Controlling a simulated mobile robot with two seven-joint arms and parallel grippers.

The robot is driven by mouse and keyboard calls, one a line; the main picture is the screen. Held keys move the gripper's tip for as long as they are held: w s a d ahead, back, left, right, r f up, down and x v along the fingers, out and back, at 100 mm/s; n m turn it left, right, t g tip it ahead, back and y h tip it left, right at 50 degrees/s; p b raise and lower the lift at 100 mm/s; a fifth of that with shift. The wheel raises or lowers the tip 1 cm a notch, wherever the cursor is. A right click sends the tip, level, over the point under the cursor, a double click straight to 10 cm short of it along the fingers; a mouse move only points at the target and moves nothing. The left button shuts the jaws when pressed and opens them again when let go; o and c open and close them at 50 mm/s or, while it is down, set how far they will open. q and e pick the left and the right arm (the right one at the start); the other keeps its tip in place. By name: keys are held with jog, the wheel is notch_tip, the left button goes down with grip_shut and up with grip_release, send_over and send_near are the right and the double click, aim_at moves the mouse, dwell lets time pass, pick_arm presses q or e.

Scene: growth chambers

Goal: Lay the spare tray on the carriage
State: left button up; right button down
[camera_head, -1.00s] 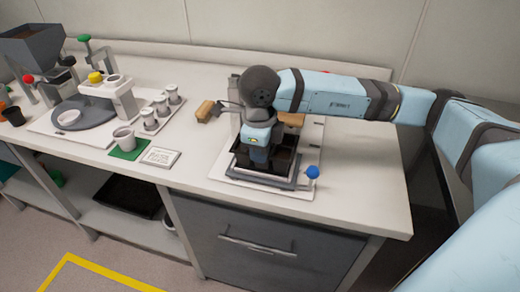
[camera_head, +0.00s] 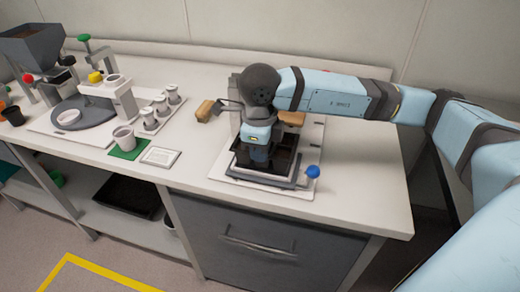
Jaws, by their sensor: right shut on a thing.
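My right gripper (camera_head: 260,152) reaches down from above over the carriage (camera_head: 262,179), a grey frame on a white base plate at the bench's right part. It is shut on a black tray (camera_head: 283,158), the spare tray, which sits within or just above the carriage frame. The gripper and wrist hide the tray's middle and the fingertips. I cannot tell whether the tray rests fully on the carriage. My left gripper is not in view.
A blue-knobbed post (camera_head: 312,172) stands at the carriage's front right corner. A wooden-handled part (camera_head: 205,111) lies left of my wrist. A cup on a green mat (camera_head: 128,152), a small sign (camera_head: 160,157) and a potting station stand further left. The bench's right end is clear.

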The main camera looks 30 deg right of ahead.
jog(key=shift+f+b, duration=0.95)
dwell(0.3)
jog(key=c, duration=1.2)
grip_release()
jog(key=shift+o, duration=0.2)
jog(key=shift+r+p, duration=0.75)
jog(key=shift+r, duration=0.55)
jog(key=shift+r+p, duration=1.6)
jog(key=shift+r, duration=1.4)
